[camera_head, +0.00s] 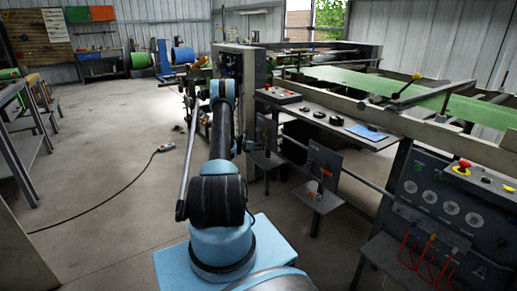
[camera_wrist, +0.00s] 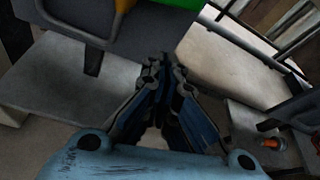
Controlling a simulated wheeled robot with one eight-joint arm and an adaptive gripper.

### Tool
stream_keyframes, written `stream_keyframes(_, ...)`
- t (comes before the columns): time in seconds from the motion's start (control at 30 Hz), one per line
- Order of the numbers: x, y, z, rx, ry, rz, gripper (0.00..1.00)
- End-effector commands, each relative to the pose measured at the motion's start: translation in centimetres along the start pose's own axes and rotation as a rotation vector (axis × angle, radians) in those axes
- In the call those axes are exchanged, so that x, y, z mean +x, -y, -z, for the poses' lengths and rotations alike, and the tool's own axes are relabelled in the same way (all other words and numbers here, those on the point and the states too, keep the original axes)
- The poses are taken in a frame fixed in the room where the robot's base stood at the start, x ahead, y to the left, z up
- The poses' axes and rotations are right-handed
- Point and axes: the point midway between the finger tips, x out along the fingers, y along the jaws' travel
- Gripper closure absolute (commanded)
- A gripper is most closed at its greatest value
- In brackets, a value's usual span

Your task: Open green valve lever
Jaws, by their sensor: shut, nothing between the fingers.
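My gripper (camera_wrist: 163,72) points up the wrist view with its dark, blue-sided fingers together and nothing between them. A green piece (camera_wrist: 186,3) is cut off by the top edge of that view, on a dark grey panel (camera_wrist: 140,28), and may be the green valve lever. A yellow-orange piece (camera_wrist: 123,6) sits left of it. The fingertips appear below the green piece in the picture, apart from it.
In the wrist view, pale shelves lie left and right (camera_wrist: 215,65), with an orange-ended fitting (camera_wrist: 271,143) at lower right. In the head view, the machine's side holds small panels with orange handles (camera_head: 325,173) and a control box (camera_head: 450,200). A cable (camera_head: 110,196) crosses the open floor at left.

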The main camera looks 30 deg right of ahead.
Motion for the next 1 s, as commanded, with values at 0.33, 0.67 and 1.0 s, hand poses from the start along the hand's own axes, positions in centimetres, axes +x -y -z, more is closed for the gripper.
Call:
stream_keyframes(0.33, 1.7, 0.1, -2.2, 0.000, 0.000, 0.001, 1.00)
stream_keyframes(0.67, 1.2, 0.1, -3.8, 0.000, 0.000, 0.001, 1.00)
stream_keyframes(1.0, 1.7, 0.2, -4.0, -0.002, 0.000, 0.003, 1.00)
